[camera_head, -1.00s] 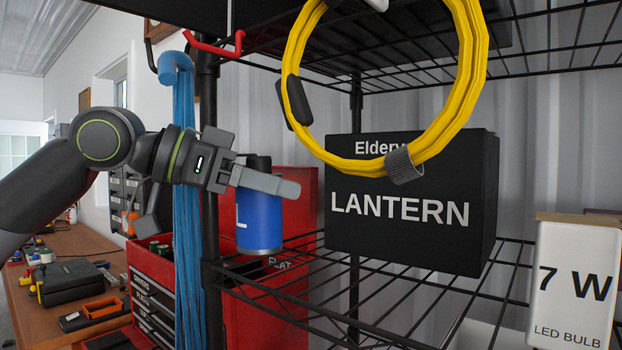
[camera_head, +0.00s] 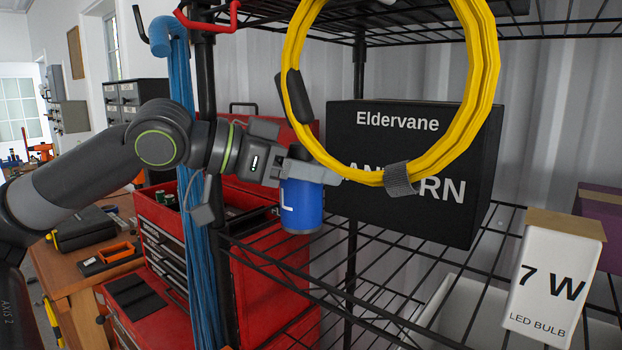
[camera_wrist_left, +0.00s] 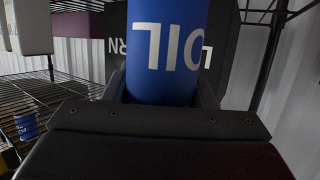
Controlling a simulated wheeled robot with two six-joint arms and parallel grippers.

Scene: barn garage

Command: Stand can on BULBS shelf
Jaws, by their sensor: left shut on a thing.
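A blue can (camera_head: 301,208) with white lettering is held in my left gripper (camera_head: 318,172), upright, above the front left of a black wire shelf. In the left wrist view the can (camera_wrist_left: 167,50) reads OIL and fills the space between the fingers. The wire shelf (camera_head: 400,272) carries a black lantern box (camera_head: 440,225) behind and right of the can. No BULBS label is visible, but a white 7 W LED bulb box (camera_head: 556,275) stands at the right. My right gripper is not in view.
A yellow cable coil (camera_head: 478,90) hangs in front of the lantern box, close to my left gripper. A black rack post (camera_head: 207,110) and blue cord (camera_head: 190,250) are left of the can. A red tool chest (camera_head: 262,262) stands behind. Another blue can (camera_wrist_left: 27,125) shows in the wrist view.

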